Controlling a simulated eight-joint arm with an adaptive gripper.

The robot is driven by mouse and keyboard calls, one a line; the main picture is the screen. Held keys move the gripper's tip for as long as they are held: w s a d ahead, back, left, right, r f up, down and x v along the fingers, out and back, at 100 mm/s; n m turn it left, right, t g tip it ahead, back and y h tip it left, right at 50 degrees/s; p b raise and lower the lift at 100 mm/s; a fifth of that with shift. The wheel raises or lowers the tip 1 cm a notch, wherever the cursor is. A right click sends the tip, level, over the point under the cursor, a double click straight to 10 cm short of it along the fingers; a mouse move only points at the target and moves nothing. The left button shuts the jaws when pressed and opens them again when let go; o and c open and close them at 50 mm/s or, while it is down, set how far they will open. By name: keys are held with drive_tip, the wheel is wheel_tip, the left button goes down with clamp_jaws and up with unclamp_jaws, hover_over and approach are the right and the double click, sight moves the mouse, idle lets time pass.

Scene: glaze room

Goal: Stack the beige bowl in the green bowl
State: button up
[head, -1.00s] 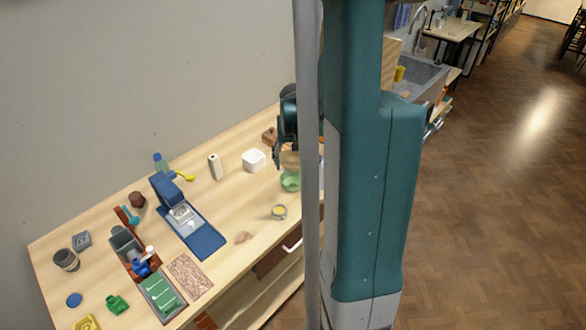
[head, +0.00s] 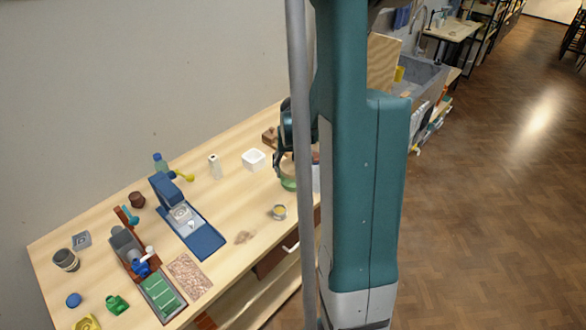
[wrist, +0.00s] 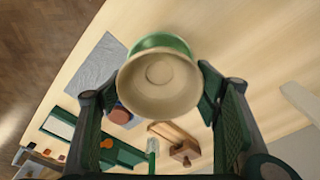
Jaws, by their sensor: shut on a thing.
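The beige bowl (wrist: 158,84) is between the two fingers of my gripper (wrist: 160,90) in the wrist view, its open side toward the camera. My gripper is shut on it. The green bowl (wrist: 161,41) shows as a rim behind the beige bowl, past its upper edge. In the head view, my gripper (head: 280,166) is over the far right part of the table, and the green bowl (head: 289,185) is just below the beige bowl, partly hidden by my arm and a pole. I cannot tell whether the bowls touch.
A blue device (head: 185,215) stands farther left. In the wrist view, a grey slab (wrist: 96,69) and wooden block (wrist: 177,147) are near the bowls.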

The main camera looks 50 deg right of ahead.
drive_tip(key=shift+f+b, duration=0.6)
drive_tip(key=shift+b, duration=0.05)
drive_tip(key=o, duration=0.9)
drive_tip(key=shift+o, duration=0.2)
drive_tip(key=shift+r, duration=0.15)
drive_tip(key=shift+r+p, duration=0.55)
drive_tip(key=shift+p, duration=0.2)
wheel_tip(320, 180, up, 12)
drive_tip(key=s+a, duration=0.1)
drive_tip(key=shift+s+f, duration=0.15)
drive_tip(key=shift+a, duration=0.1)
drive_tip(key=shift+a, duration=0.1)
